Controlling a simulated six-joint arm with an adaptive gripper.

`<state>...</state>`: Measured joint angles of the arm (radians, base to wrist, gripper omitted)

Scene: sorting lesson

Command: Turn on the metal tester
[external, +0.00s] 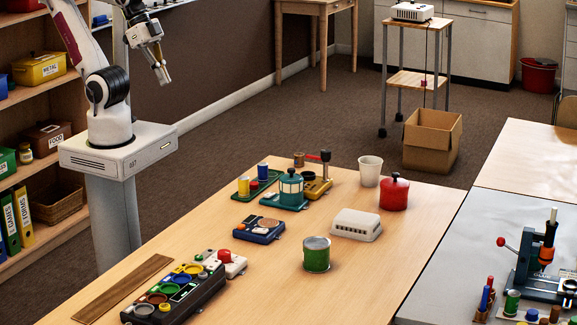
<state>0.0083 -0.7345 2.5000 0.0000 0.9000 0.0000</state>
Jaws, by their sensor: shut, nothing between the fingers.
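No device on the table carries a label I can read as metal tester. A white device with a red button (227,262) is nearer the front. My gripper (163,76) is shut and empty, raised in the air at upper left, well away from the table things.
A black panel with coloured round dishes (178,290) and a wooden strip (125,289) lie at the front left. A green can (316,254), white vented box (356,225), red lidded pot (394,192) and white cup (370,171) stand to the right. The table's front right is clear.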

